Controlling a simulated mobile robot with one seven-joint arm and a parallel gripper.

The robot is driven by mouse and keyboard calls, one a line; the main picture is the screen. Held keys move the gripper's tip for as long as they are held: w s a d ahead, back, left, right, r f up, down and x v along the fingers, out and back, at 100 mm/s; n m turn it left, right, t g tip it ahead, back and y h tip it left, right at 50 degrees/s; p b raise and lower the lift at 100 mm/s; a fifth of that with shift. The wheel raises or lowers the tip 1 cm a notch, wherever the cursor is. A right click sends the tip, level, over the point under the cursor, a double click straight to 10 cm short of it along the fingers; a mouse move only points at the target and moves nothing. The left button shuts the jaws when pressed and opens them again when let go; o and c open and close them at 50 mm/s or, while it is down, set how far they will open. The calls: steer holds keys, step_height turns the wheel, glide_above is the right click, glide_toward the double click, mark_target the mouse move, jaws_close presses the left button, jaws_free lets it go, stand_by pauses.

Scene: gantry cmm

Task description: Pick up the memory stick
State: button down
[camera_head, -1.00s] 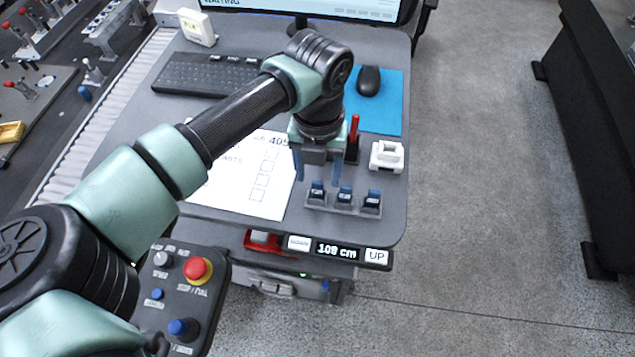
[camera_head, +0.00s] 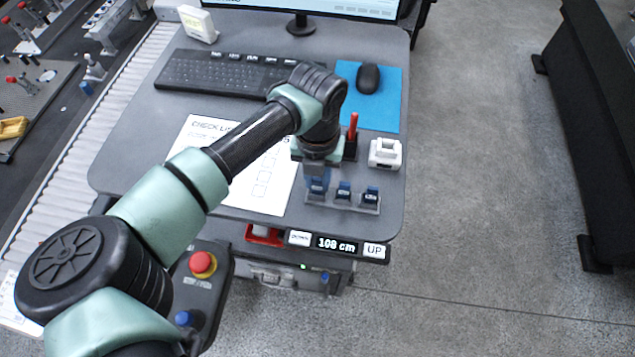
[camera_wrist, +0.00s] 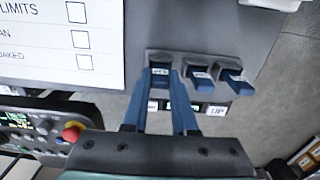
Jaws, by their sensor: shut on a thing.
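Several-slot grey holder (camera_head: 357,208) stands near the front right of the desk, with three blue memory sticks in a row. The middle stick (camera_head: 343,191) and the right stick (camera_head: 371,195) stand free in it; they also show in the wrist view as the middle stick (camera_wrist: 201,76) and right stick (camera_wrist: 238,84). My gripper (camera_head: 317,184) points down at the left end of the holder. In the wrist view its blue fingers (camera_wrist: 160,82) are shut on the left memory stick (camera_wrist: 159,73), which is still at its slot. The fingers partly hide this stick.
A red pen in a black stand (camera_head: 351,140) and a white block-like device (camera_head: 385,153) stand just behind the holder. A paper checklist (camera_head: 262,190) lies to the left. A mouse (camera_head: 368,79) rests on a blue pad (camera_head: 388,115). The desk's front edge is close.

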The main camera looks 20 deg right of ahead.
mark_target(318, 179)
steer(key=shift+r, duration=0.1)
step_height(318, 179, up, 9)
steer(key=b, duration=0.4)
steer(key=shift+r, duration=0.45)
steer(key=shift+r+p, duration=0.7)
steer(key=shift+r, duration=1.05)
steer(key=shift+f, duration=0.1)
